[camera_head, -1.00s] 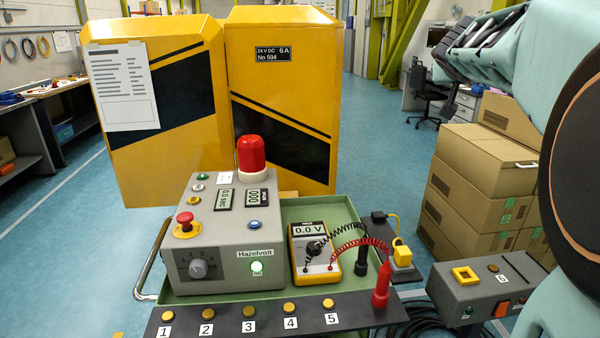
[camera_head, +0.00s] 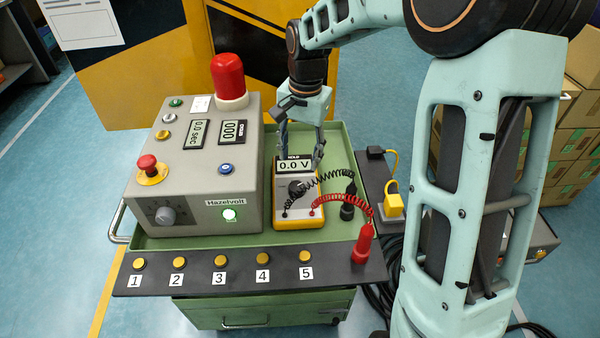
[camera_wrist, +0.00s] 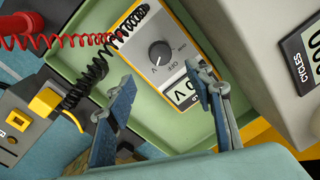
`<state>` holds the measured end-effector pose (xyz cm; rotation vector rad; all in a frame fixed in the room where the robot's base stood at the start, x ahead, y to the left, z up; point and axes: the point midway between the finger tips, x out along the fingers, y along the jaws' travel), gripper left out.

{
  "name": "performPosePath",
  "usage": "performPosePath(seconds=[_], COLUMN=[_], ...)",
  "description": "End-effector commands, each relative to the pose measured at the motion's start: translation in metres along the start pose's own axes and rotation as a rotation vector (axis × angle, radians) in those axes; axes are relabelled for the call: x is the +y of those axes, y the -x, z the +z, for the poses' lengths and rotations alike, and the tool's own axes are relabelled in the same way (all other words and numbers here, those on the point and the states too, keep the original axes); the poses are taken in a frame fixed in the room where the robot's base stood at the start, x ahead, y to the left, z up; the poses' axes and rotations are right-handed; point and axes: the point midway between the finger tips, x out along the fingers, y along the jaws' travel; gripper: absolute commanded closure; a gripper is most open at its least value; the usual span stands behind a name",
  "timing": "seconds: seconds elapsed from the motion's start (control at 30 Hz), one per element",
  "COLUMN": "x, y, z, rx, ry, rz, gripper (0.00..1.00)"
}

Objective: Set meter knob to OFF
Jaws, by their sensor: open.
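The yellow-edged meter (camera_head: 299,222) with a grey face lies in the green tray, and its display reads 0.0 V. The white line on the knob seems to point near the V mark. My gripper (camera_head: 301,158) is open over the display end of the meter. In the wrist view its two fingers (camera_wrist: 163,80) are apart, with nothing between them, and the knob shows beyond them.
The grey Hazelvolt box (camera_head: 190,215) stands close to the left of the meter, with a red lamp (camera_head: 228,78) on top. Black and red coiled leads (camera_head: 337,199) run to plugs on the right. Numbered buttons (camera_head: 221,261) line the front strip.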

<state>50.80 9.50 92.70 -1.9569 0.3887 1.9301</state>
Motion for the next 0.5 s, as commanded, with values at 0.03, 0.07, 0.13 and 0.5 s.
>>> performPosePath(seconds=[0.03, 0.07, 0.13, 0.5], x=[0.0, 0.0, 0.0, 0.0], y=[-0.005, -0.008, -0.018, -0.085], z=[0.002, 0.002, 0.002, 0.002], rx=[-0.006, -0.007, -0.008, -0.004], ry=[0.0, 0.0, 0.001, 0.002], rz=[0.0, 0.0, 0.002, 0.001], gripper=[0.52, 0.52, 0.52, 0.52])
